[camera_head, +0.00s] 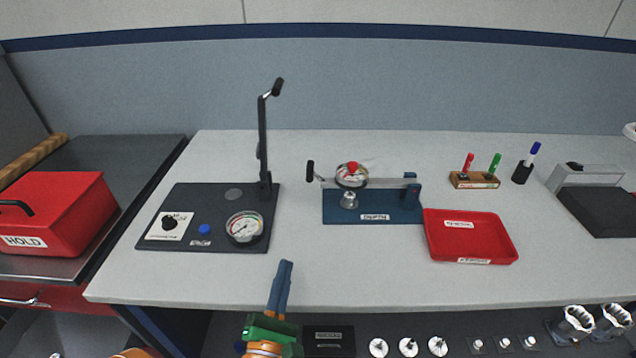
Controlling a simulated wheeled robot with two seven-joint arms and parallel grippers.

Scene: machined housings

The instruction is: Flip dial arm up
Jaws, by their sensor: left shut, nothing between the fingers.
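The dial arm (388,183) is a grey bar lying about level over a blue base plate (372,212). Its right end meets a blue post (412,194), and a black handle (310,171) sticks up at its left end. A round dial gauge (352,175) with a red top sits on the arm. A small silver part (348,200) stands on the plate below the dial. My right gripper is out of view.
A dark plate (180,230) with a gauge and a tall upright lever (262,140) stands left of the fixture. A red tray (470,238) lies close to its right. The table front between is clear. A red HOLD box (70,195) is far left.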

